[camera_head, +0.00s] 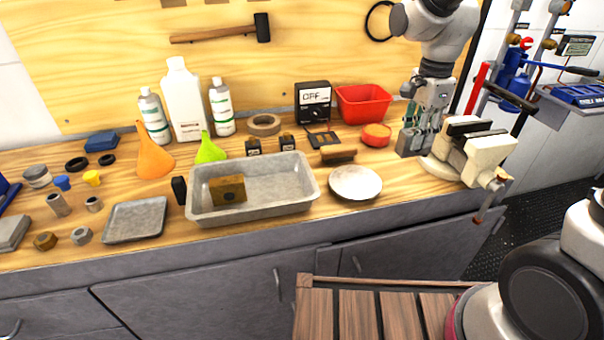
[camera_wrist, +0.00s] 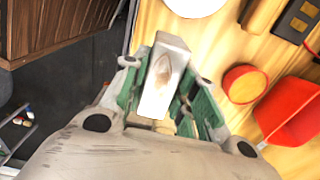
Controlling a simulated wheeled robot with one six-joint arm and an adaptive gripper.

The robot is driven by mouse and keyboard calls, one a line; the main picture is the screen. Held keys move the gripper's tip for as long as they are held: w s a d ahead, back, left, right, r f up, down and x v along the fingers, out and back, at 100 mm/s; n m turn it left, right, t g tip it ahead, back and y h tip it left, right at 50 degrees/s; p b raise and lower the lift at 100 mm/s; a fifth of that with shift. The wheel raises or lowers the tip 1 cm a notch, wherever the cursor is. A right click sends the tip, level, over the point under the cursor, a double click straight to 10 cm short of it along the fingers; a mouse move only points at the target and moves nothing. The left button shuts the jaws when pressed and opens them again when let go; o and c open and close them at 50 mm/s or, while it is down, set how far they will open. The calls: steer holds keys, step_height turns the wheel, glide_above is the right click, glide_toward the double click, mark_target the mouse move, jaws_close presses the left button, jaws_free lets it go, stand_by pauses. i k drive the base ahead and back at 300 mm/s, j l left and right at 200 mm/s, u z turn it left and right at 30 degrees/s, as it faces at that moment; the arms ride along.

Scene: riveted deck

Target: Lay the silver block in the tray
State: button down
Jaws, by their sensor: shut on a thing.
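The silver block (camera_head: 409,144) is held in my gripper (camera_head: 424,122), above the right part of the bench, beside the vise. In the wrist view, the block (camera_wrist: 164,75) sits between the green-padded fingers of my gripper (camera_wrist: 166,100), with a worn patch on its face. The deep grey metal tray (camera_head: 290,200) stands in the middle of the bench, left of my gripper and apart from it. A brown block (camera_head: 227,189) with a dark hole lies in the tray's left part; its right part is bare.
A white plate (camera_head: 355,182) lies between tray and gripper. A bench vise (camera_head: 470,150) stands right of the gripper. A shallow grey plate (camera_head: 136,220) lies left of the tray.

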mark_target(276, 191)
steer(key=k+j, duration=0.1)
steer(key=j, duration=0.7)
steer(key=k+j, duration=0.1)
steer(key=j, duration=0.7)
